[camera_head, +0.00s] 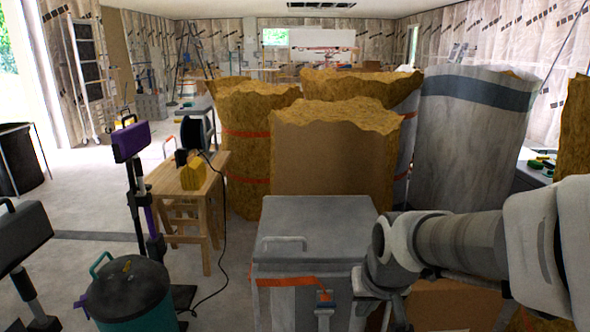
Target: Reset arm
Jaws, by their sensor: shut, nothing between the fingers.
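My arm reaches in from the right edge, its white and grey links bent down beside the grey lidded box. My gripper (378,298) points down at the box's right front corner, small and dark against it. It is shut and appears empty; its fingertips are hard to make out. I cannot tell whether it touches the box.
The grey box (315,225) has an orange strap and stands in front. Tall insulation rolls (335,155) stand close behind it. A wooden sawhorse table (185,190), a teal bucket (130,298) and dark stands are at left. Open floor lies between the left-hand items.

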